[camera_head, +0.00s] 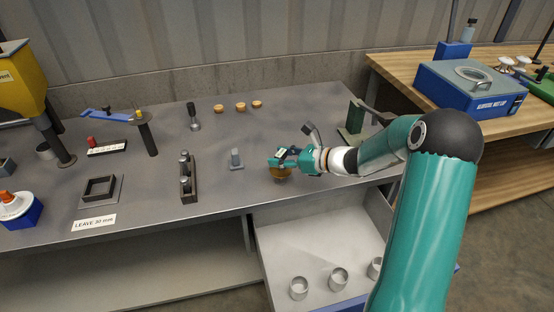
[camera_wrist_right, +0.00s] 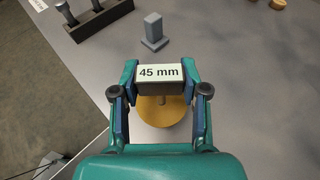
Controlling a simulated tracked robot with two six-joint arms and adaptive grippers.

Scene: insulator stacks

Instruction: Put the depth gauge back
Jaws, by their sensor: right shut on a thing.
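My right gripper (camera_head: 284,158) is shut on a block with a white "45 mm" label (camera_wrist_right: 160,73), which I take to be the depth gauge. The block is between the two fingers in the right wrist view (camera_wrist_right: 160,92). A tan disc (camera_wrist_right: 152,112) shows just below the block, partly hidden by the gripper; it also shows under the gripper in the head view (camera_head: 281,173). I cannot tell whether the disc is joined to the block. A small grey upright piece on a square foot (camera_head: 236,159) stands just left of the gripper; the wrist view shows it too (camera_wrist_right: 153,30). My left gripper is not in view.
A dark rack with several pegs (camera_head: 187,178) stands further left. A square frame (camera_head: 99,190) and a "LEAVE 30 mm" sign (camera_head: 94,222) are near the front left. A green stand (camera_head: 354,118) is behind my right arm.

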